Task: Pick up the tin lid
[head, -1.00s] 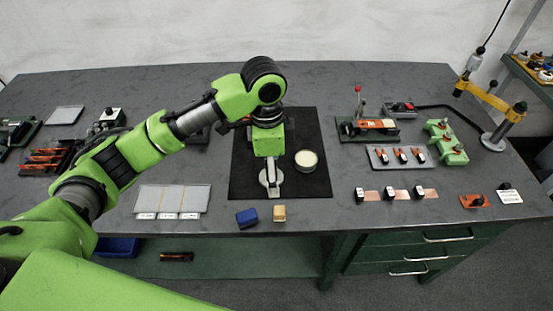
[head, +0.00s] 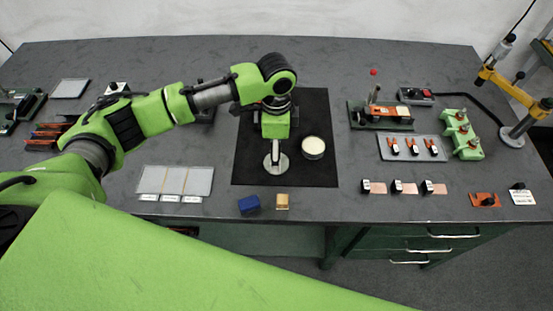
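The tin lid (head: 284,166) is a flat, pale silver disc on the black mat (head: 245,174), near its front edge. My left gripper (head: 276,166) points down over the lid, and its fingers cover the lid's middle. The fingers look close together, but I cannot tell whether they grip the lid or whether it is off the mat. The round open tin (head: 313,147), with cream-coloured contents, stands upright on the mat to the right of the gripper. My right gripper is not in view.
A blue block (head: 249,204) and a tan block (head: 282,201) lie in front of the mat. Pale panels (head: 175,180) lie to its left. A green fixture (head: 380,114) and a grey tray (head: 412,147) are to its right. The mat's right rear part is clear.

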